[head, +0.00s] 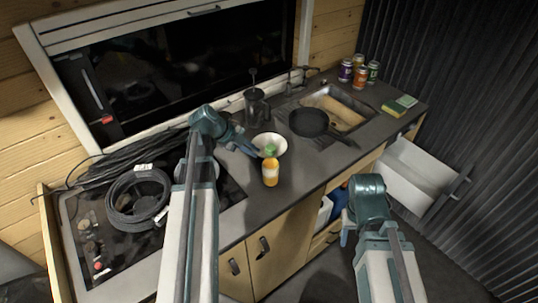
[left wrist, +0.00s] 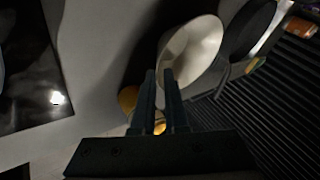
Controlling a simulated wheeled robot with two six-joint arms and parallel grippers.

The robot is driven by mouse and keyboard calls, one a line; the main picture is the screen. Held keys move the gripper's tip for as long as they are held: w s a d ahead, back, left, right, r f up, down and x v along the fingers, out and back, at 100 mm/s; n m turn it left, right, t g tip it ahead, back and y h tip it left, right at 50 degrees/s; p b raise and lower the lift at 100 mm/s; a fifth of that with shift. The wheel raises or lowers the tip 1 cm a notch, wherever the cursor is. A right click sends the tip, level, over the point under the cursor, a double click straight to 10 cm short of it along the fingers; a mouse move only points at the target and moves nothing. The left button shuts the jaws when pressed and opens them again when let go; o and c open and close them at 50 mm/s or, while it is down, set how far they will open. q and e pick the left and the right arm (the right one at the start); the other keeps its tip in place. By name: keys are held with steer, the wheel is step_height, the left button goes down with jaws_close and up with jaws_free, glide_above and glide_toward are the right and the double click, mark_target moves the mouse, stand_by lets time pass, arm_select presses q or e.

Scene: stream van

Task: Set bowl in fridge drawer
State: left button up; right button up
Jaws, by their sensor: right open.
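The white bowl (head: 274,138) is by the counter's middle in the head view, and it also shows in the left wrist view (left wrist: 200,48). My left gripper (head: 256,152) is at the bowl's left side; its fingers (left wrist: 160,75) are close together at the rim and appear shut on it. I cannot tell whether the bowl is lifted. The white fridge drawer (head: 408,178) is pulled open at the right, below the counter, and looks empty. My right gripper (head: 350,225) is open, left of the drawer and apart from it.
A black pan (head: 309,122) lies by the sink (head: 346,106). A French press (head: 255,106) stands behind. Several cans (head: 360,76), a sponge (head: 393,109) and coiled cable (head: 137,198) occupy the ends.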

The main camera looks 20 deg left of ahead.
arm_select(q)
steer(key=b+x, duration=0.4)
steer(key=x, duration=0.1)
steer(key=shift+a+f, duration=0.15)
steer(key=shift+f, duration=0.1)
steer(key=shift+r, duration=0.15)
steer(key=shift+c, duration=0.2)
jaws_close()
stand_by(1.1)
steer(key=shift+r, duration=0.15)
